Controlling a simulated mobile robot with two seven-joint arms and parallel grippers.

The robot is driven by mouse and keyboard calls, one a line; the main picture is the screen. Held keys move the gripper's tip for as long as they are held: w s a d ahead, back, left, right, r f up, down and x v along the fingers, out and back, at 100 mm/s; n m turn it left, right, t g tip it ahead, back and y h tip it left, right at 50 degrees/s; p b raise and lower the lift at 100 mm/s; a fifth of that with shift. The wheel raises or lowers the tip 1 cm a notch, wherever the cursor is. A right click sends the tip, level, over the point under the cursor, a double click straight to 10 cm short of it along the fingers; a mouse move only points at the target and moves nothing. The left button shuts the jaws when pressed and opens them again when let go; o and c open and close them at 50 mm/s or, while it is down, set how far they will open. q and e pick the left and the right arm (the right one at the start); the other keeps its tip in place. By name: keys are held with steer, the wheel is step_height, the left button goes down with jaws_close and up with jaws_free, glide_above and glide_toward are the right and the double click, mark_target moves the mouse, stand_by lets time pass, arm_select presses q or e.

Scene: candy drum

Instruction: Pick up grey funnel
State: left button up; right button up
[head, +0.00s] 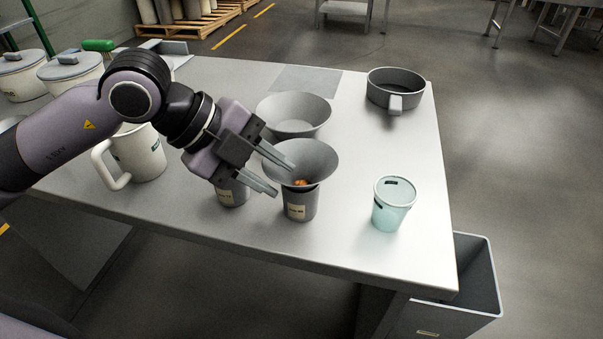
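A grey funnel (306,153) with a wide mouth sits over a grey labelled cup (299,207) near the middle of the table. Some orange pieces (301,182) show low at the funnel and cup; I cannot tell which holds them. A second grey funnel-like vessel (293,108) stands just behind, its lower part hidden. My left gripper (284,181) is open and empty, with its fingers apart at the left side of the front funnel. One finger overlaps its rim in the picture; contact is unclear. My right gripper is not in view.
Another grey cup (232,195) stands under my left gripper. A white pitcher (143,158) is to the left. A pale teal cup (393,204) and a grey pan (394,88) are to the right. A grey bin (470,290) is beyond the table's right edge.

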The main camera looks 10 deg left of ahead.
arm_select(q)
steer(key=shift+d+f, duration=0.15)
steer(key=shift+f, duration=0.05)
jaws_close()
